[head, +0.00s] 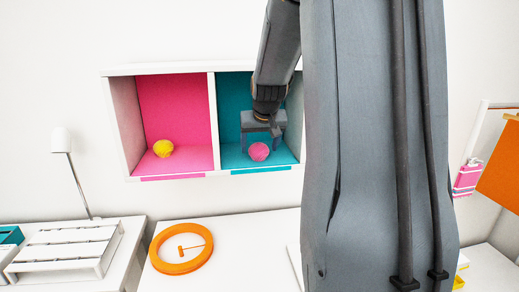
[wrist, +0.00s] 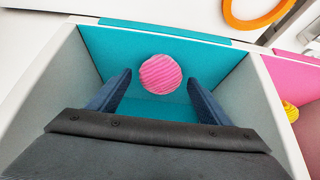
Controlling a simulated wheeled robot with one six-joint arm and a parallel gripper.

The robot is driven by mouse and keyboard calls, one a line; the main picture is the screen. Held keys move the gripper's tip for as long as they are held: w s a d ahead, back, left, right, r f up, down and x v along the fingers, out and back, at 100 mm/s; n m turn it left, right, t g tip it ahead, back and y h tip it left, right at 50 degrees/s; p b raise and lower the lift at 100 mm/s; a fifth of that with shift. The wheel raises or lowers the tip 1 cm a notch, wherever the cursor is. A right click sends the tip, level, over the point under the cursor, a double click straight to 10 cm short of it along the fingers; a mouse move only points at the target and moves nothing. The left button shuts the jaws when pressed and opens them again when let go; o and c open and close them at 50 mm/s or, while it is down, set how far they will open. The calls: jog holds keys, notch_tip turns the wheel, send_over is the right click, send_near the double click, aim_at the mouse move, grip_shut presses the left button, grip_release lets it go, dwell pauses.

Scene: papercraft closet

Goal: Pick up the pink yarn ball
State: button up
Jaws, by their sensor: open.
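The pink yarn ball (head: 259,151) rests on the floor of the teal compartment (head: 231,158) of the wall shelf, near its front edge. My gripper (head: 260,147) reaches into that compartment, with its fingers pointing down. In the wrist view, the ball (wrist: 161,73) shows just beyond the gap between the two fingertips of my gripper (wrist: 158,75). The fingers are spread wider than the ball, one on each side, and nothing is held. I cannot tell whether either finger touches the ball.
A yellow yarn ball (head: 163,148) lies in the pink compartment to the left, behind a white divider (head: 213,122). An orange ring (head: 181,248) lies on the white table below. A white lamp (head: 62,141) and a slatted white rack (head: 68,245) stand at the left.

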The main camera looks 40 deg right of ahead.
jog(key=shift+w+d+f, duration=0.1)
jog(key=shift+w+f, duration=0.15)
jog(key=shift+f, duration=0.25)
jog(key=shift+c, duration=0.4)
jog(key=c, duration=1)
jog(key=shift+c, duration=0.2)
jog(key=shift+r, duration=0.15)
